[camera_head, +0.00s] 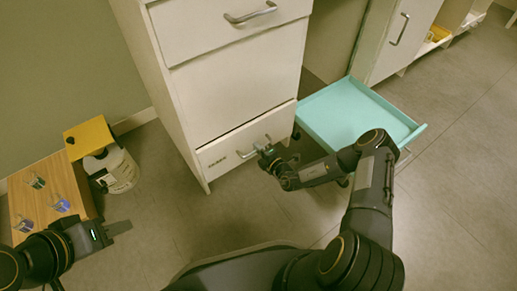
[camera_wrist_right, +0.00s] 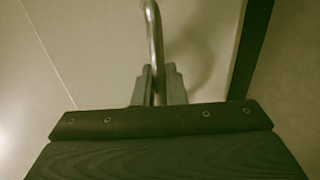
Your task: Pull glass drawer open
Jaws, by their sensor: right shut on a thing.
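A drawer with a dark printed label (camera_head: 222,160) is the bottom drawer of the white cabinet (camera_head: 235,85); its front looks flush or nearly flush with the cabinet. My right gripper (camera_head: 267,150) is at this drawer's front. In the right wrist view its fingers (camera_wrist_right: 158,88) are shut on the curved metal handle (camera_wrist_right: 153,35). The label's words are too small to read surely. My left gripper (camera_head: 118,229) is at the lower left, away from the cabinet, near the wooden table; whether its fingers are apart does not show.
A turquoise drawer or tray (camera_head: 350,112) sticks out to the right of the cabinet, close to my right arm. A wooden table (camera_head: 38,190) with several small bottles stands at the left. A white bin (camera_head: 117,170) with a yellow board (camera_head: 90,137) is beside it. Floor before the cabinet is clear.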

